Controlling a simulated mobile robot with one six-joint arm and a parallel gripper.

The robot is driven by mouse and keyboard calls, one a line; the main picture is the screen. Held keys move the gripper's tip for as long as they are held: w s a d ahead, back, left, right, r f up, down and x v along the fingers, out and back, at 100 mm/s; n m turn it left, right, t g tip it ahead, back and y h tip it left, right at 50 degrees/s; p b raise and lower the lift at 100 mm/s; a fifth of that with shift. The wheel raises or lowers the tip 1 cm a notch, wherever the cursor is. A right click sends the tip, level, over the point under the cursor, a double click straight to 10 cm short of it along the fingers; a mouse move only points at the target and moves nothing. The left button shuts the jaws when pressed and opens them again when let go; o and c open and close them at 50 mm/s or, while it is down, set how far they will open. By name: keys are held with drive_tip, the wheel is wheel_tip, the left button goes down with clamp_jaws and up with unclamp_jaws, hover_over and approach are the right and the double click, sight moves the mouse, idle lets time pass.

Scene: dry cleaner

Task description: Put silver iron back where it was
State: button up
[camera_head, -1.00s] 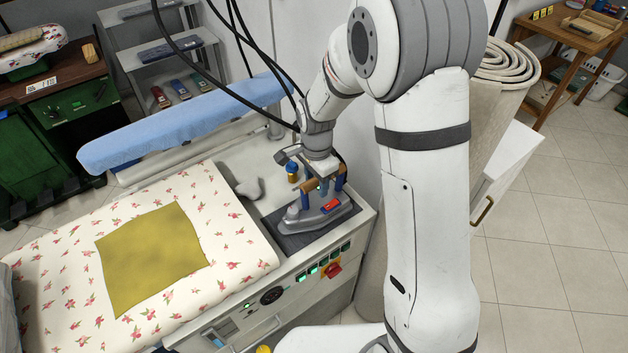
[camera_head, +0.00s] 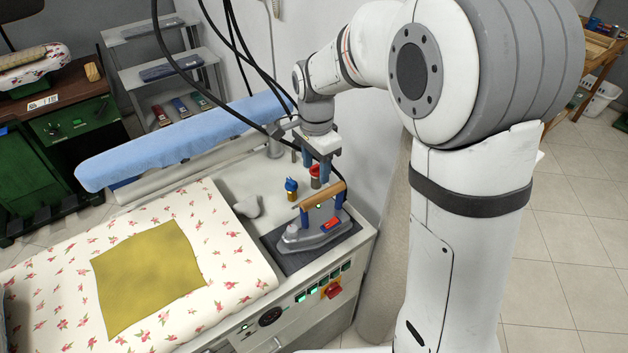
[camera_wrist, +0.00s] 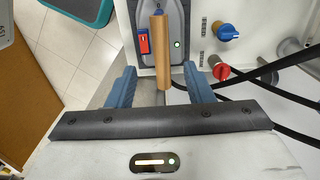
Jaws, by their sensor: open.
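The silver iron (camera_head: 312,236) stands on a dark rest pad (camera_head: 283,259) at the right end of the ironing station. It has a wooden handle (camera_head: 323,194) and a red switch. My gripper (camera_head: 318,176) is open, above and behind the iron, apart from it. In the wrist view the iron (camera_wrist: 173,20) is at the top, with its wooden handle (camera_wrist: 162,55) reaching down toward the space between the blue fingers of my gripper (camera_wrist: 160,88). Nothing is held in the fingers.
A blue-handled valve (camera_head: 291,188) and a red one (camera_head: 315,172) stand close behind the iron. Black cables hang near my wrist. A flowered ironing pad (camera_head: 230,270) with a mustard cloth (camera_head: 148,275) lies left. A blue sleeve board (camera_head: 180,145) runs behind.

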drive_tip(key=s+d+r+n+t, duration=0.1)
drive_tip(key=s+d+r+n, duration=0.2)
drive_tip(key=s, duration=0.7)
drive_tip(key=s+d+r+n+t, duration=0.2)
drive_tip(key=s+d+r+n, duration=0.1)
drive_tip(key=s+d+n, duration=0.5)
drive_tip(key=shift+s+d+r, duration=0.2)
drive_tip(key=shift+s+d, duration=0.7)
drive_tip(key=shift+s, duration=0.3)
drive_tip(key=shift+w, duration=0.1)
drive_tip(key=shift+c, duration=0.5)
